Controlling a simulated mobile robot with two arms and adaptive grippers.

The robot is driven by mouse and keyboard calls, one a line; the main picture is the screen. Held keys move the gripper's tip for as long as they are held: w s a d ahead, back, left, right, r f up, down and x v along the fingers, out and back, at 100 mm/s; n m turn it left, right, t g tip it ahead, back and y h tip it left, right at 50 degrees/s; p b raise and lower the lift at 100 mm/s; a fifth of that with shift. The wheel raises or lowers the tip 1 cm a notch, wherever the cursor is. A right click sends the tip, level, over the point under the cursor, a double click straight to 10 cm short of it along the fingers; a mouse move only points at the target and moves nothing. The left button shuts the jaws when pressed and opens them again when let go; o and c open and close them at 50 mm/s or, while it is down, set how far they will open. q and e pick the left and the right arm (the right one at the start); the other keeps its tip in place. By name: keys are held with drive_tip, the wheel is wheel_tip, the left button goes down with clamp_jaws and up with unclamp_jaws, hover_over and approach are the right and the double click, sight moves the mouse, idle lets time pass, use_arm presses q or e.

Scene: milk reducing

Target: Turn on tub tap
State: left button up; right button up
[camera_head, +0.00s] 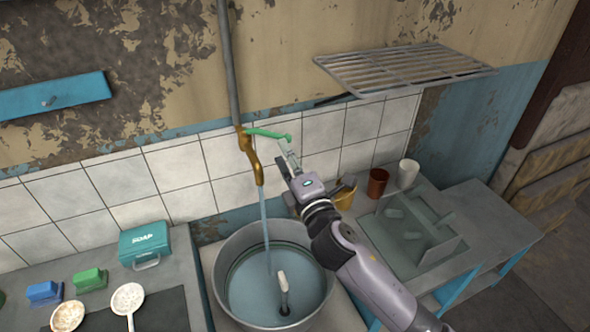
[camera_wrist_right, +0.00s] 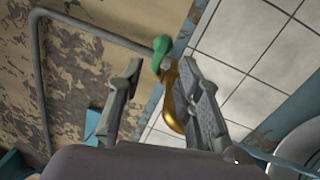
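The brass tap (camera_head: 247,160) is fixed to the wall pipe above the metal tub (camera_head: 218,272). A stream of water (camera_head: 266,235) runs from its spout into the tub. Its green handle (camera_head: 268,133) points right along the tiles. My right gripper (camera_head: 287,150) is raised beside the handle's right end; whether they touch is unclear. In the right wrist view the fingers of my right gripper (camera_wrist_right: 161,72) are spread apart, with the green handle (camera_wrist_right: 161,52) just past the tips and the brass tap (camera_wrist_right: 174,98) beyond. My left gripper is not in view.
A wire rack (camera_head: 400,68) hangs on the wall at upper right. A brown cup (camera_head: 377,183) and a white cup (camera_head: 408,173) stand right of my arm by a sink tray (camera_head: 412,240).

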drive_tip(key=v, duration=0.5)
